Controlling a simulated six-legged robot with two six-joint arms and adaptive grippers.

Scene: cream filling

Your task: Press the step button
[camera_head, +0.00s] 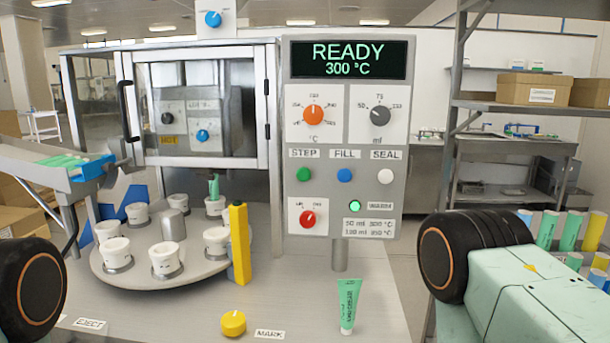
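The step button (304,175) is a small round green button under the STEP label on the grey control panel (296,250). The blue fill button (345,175) and the white seal button (386,175) sit to its right in the same row. The display (348,60) reads READY, 300 °C. Neither gripper shows in the head view. Only dark round joints of my arms show at the lower left and lower right, with a mint-green link of mine at the right. Nothing covers or touches the step button.
A turntable (135,279) with several white cups stands left of the panel; a rear cup holds a green tube (214,187). A yellow post (240,245) rises at its edge. Another green tube (350,303) and a yellow knob (233,323) are on the front table.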

